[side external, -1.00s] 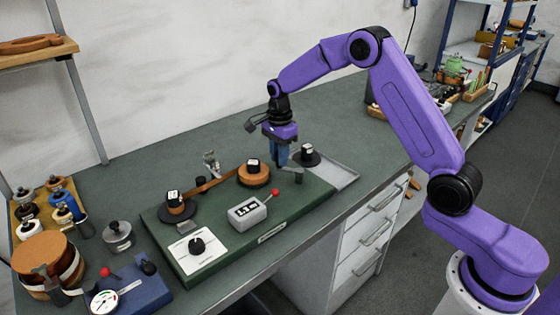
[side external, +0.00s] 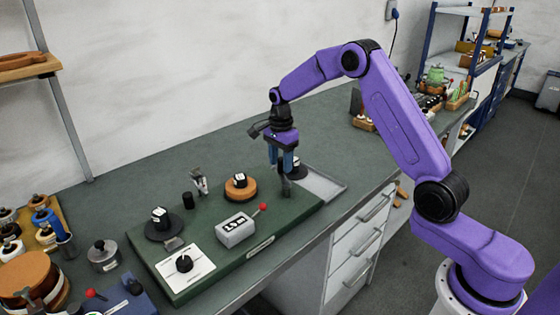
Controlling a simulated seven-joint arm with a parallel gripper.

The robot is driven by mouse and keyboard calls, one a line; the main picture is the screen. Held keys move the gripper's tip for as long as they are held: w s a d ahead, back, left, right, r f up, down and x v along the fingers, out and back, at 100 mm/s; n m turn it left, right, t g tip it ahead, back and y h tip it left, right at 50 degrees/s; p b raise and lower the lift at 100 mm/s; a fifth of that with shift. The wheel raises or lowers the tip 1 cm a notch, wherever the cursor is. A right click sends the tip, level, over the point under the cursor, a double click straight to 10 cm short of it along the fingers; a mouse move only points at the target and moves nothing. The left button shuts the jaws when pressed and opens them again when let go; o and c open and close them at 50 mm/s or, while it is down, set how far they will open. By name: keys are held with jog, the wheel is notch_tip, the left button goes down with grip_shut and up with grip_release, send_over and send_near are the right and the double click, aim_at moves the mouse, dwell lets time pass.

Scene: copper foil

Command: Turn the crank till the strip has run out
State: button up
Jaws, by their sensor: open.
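The copper strip is wound in a roll (side external: 236,194) at the middle of the green base (side external: 225,266). The left spool (side external: 158,232) is a black disc with a labelled hub, and no copper shows on it. No strip spans the gap between the two. At the right end of the base is a dark crank hub (side external: 298,168), partly hidden by my gripper. A short dark grey handle (side external: 286,188) stands in front of the hub. My gripper (side external: 284,170) is open, blue fingers down, at the handle's upper end. I cannot tell whether they touch.
A grey counter box (side external: 236,232) with a red-knobbed lever (side external: 263,207) sits on the base, its digits hard to read. A white card with a black knob (side external: 183,263) lies at front left. A grey tray (side external: 322,185) is at right.

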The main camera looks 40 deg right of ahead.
jog(key=shift+r, duration=3.4)
jog(key=shift+s+a+r, duration=0.1)
jog(key=shift+s+a, duration=0.05)
jog(key=shift+a, duration=0.15)
jog(key=s+a+r+n, duration=0.2)
jog(key=s+a+n, duration=0.4)
jog(key=s+n, duration=0.15)
jog(key=s+a+r+n, duration=0.2)
jog(key=s+a+n, duration=0.5)
jog(key=s, duration=0.2)
jog(key=s+d+f+n, duration=0.1)
jog(key=s+d+n, duration=0.1)
jog(key=s+n, duration=0.6)
jog(key=s+d+f+n, duration=0.1)
jog(key=s+n, duration=0.7)
jog(key=s, duration=0.8)
jog(key=shift+s+d, duration=0.35)
jog(key=shift+d, duration=0.2)
